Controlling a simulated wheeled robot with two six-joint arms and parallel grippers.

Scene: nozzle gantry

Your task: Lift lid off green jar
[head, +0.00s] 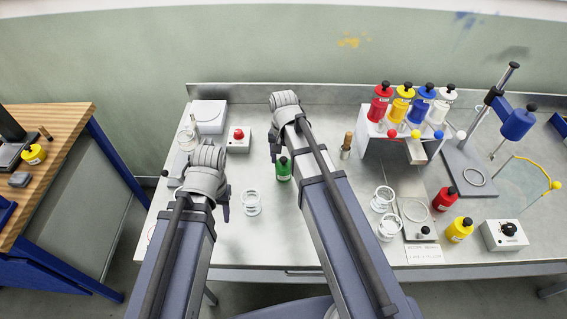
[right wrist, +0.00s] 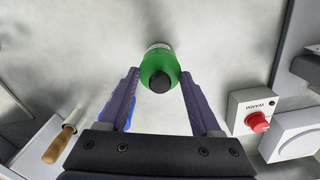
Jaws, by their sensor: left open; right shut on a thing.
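The green jar (head: 283,172) is upright near the middle of the bench, with a black lid (head: 283,160) on top. In the right wrist view the jar (right wrist: 154,64) and its black lid (right wrist: 160,82) lie between the fingertips. My right gripper (right wrist: 160,76) is shut on the green jar, its fingers on either side of the body. My right arm partly covers this spot in the head view. I cannot tell whether the jar touches the bench. My left gripper (head: 224,208) is open and empty, to the left of and nearer than the jar.
A white ring stand (head: 251,204) is near my left gripper. At right are a rack of coloured bottles (head: 412,103), loose red (head: 444,199) and yellow (head: 459,230) jars, and a knob box (head: 504,237).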

